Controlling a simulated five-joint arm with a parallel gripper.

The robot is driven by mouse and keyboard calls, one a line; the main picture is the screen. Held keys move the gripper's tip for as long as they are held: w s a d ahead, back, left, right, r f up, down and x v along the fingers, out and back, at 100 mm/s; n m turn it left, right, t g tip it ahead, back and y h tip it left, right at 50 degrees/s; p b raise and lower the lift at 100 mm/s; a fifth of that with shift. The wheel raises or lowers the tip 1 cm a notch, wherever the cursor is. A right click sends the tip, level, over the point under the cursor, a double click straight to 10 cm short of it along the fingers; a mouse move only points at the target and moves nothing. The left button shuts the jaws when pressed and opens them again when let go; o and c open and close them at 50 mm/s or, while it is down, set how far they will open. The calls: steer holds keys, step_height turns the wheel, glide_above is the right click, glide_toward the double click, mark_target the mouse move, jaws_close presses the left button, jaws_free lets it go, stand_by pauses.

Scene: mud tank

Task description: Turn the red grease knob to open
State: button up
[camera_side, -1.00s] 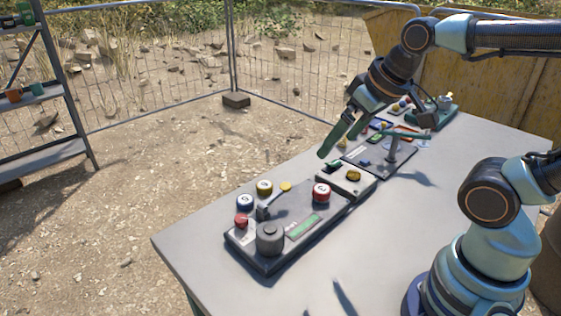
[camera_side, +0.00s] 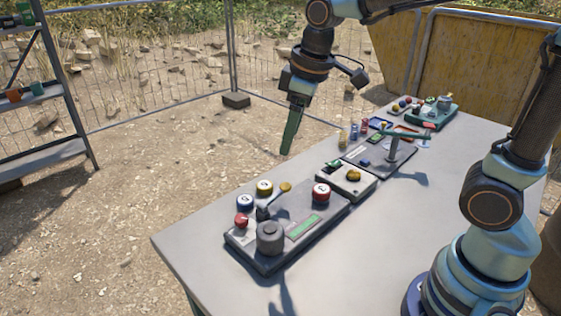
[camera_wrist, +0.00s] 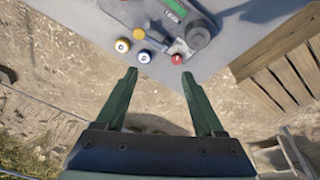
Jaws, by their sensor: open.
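A red knob (camera_side: 321,193) with a pale lettered top stands at the far right part of the dark control panel (camera_side: 275,262) in the side view. A smaller red button (camera_side: 241,220) sits at the panel's left end, and it also shows in the wrist view (camera_wrist: 177,59).
Behind stand a small box with a yellow knob (camera_side: 353,174) and a plate with a T-handle (camera_side: 404,134). The table's front right is clear.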

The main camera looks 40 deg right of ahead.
mark_target(240, 218)
steer(key=w+a+f+n+g, duration=0.3)
steer(key=w+a+f+n, duration=0.4)
steer(key=w+a+f, duration=0.1)
steer(key=f, duration=1.2)
steer(key=shift+s+a+f, duration=0.1)
steer(key=shift+s+f, duration=0.05)
steer(key=shift+s, duration=0.1)
jaws_close()
